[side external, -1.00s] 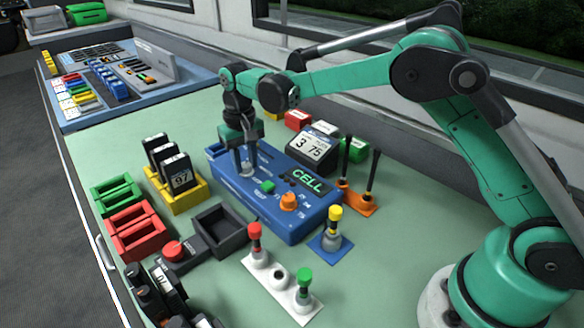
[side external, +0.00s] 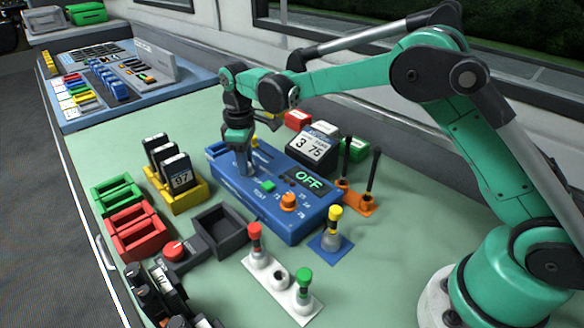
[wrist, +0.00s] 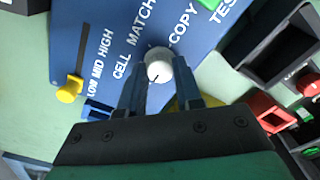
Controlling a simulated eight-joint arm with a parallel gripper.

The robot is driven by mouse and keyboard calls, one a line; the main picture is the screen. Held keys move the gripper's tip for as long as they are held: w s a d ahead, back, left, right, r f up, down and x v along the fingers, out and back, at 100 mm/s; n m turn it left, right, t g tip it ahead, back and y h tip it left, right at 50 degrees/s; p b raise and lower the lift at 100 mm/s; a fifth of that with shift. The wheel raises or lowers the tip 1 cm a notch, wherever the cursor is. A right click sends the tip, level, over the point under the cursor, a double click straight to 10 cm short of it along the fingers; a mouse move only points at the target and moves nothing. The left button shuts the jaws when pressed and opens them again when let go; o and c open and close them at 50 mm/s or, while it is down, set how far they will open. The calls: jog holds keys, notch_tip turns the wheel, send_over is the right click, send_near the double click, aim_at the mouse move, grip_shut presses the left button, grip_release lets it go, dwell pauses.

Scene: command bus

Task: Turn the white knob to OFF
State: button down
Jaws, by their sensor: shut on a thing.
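The blue panel (side external: 222,178) stands in the middle of the table, and its small screen (side external: 309,179) reads OFF in green. The white knob (wrist: 159,66) sits on the panel in the wrist view, with a dark pointer mark on its top, near the printed words CELL MATCH and COPY. My gripper (wrist: 160,84) is down at the knob, with its two fingers on either side of it, shut on it. In the side view my gripper (side external: 243,172) points down at the panel's left part and mostly hides the knob.
An orange knob (side external: 289,201) and a green button (side external: 267,186) are on the panel. A yellow slider (wrist: 69,89) is near my fingers. A yellow rack (side external: 190,198) of black cards stands left. A dark tray (side external: 222,230) and red and green holders are nearby.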

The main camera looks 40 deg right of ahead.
jog(key=shift+n, duration=0.6)
jog(key=c, duration=0.6)
grip_release()
jog(key=shift+r, duration=2.85)
